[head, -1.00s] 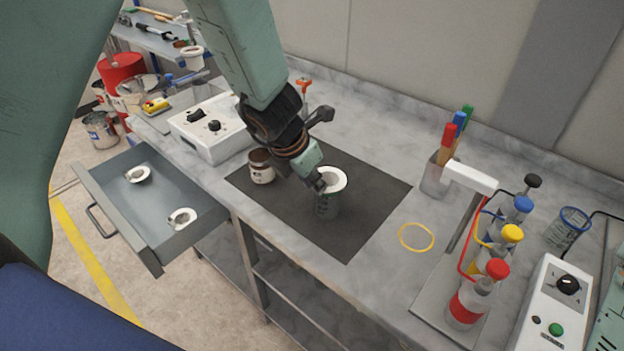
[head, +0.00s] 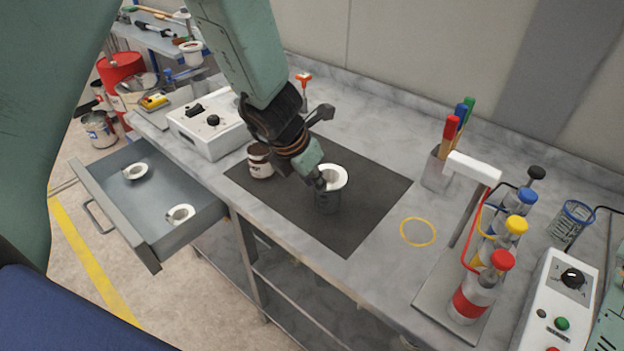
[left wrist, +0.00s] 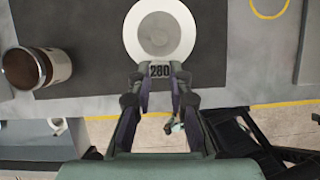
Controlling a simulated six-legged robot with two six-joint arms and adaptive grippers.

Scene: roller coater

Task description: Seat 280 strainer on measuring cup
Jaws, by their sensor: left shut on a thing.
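In the left wrist view the strainer (left wrist: 160,12) shows from above, with a tab marked 280 towards me. My left gripper (left wrist: 160,72) is shut on this tab; in the head view it (head: 320,183) comes in from the upper left. My right gripper is not in view.
The open drawer (head: 150,240) holds two other white strainers (head: 135,171). A white control box (head: 208,131) stands behind. Right are a yellow ring (head: 418,232), a brush holder (head: 437,169) and a bottle rack (head: 440,301).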

